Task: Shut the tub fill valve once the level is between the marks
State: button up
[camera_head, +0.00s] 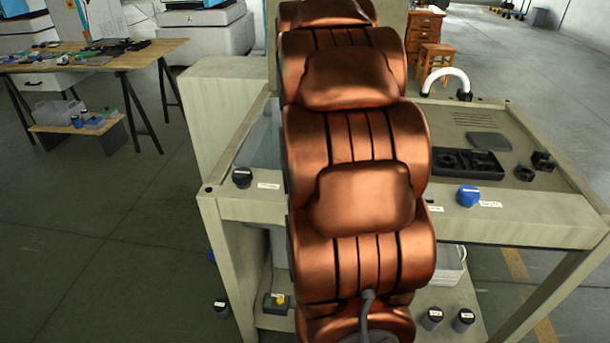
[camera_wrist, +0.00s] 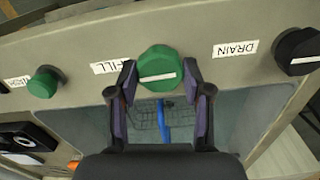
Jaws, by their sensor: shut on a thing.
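The fill valve is a round green knob (camera_wrist: 157,62) with a white line running nearly crosswise in the wrist view. The FILL label (camera_wrist: 110,64) is just left of it there. My gripper (camera_wrist: 160,85) is shut on this knob, one dark finger on each side. The tub (camera_wrist: 255,108) shows as a grey-blue area behind the fingers; a strip also shows left of my arm in the head view (camera_head: 262,140). I cannot make out the level or its marks. In the head view my arm hides the fill knob and gripper.
A black knob (camera_wrist: 297,50) stands beyond the DRAIN label (camera_wrist: 235,48). Another knob, green in the wrist view (camera_wrist: 43,82), is on the other side. The bench top holds a black tray (camera_head: 467,163) and a white curved spout (camera_head: 445,78).

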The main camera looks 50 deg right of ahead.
jog(key=shift+m, duration=0.3)
jog(key=o, duration=1.2)
jog(key=shift+c, duration=0.2)
jog(key=shift+r, duration=0.1)
notch_tip(320, 180, up, 12)
dwell(0.8)
